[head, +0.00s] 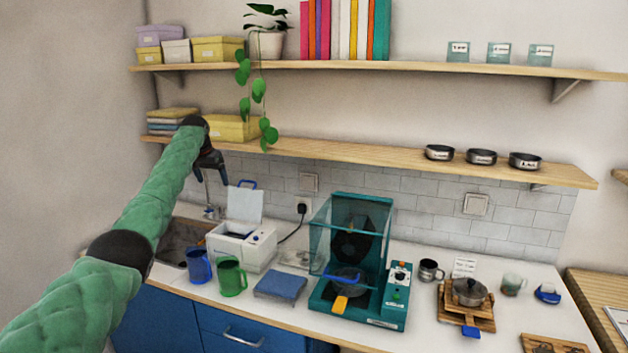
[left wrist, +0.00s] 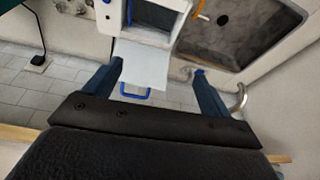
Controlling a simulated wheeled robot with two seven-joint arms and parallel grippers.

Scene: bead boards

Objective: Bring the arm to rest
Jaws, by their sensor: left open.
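My left arm is green with black joints and reaches up from the lower left of the head view. Its gripper (head: 213,166) is in the air at about the height of the lower shelf, above the sink and the white machine. In the left wrist view the two blue fingers of the gripper (left wrist: 157,72) are spread wide with nothing held between them. The white machine's raised lid (left wrist: 143,65) shows beyond and below the fingers. My right gripper is not in view.
The lower shelf (head: 370,160) runs close by the gripper, with a yellow box (head: 232,128) and a trailing plant (head: 259,90). Below are the sink (head: 180,238), white machine (head: 240,245), blue mug (head: 199,266), green mug (head: 231,278) and teal-framed booth (head: 350,250).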

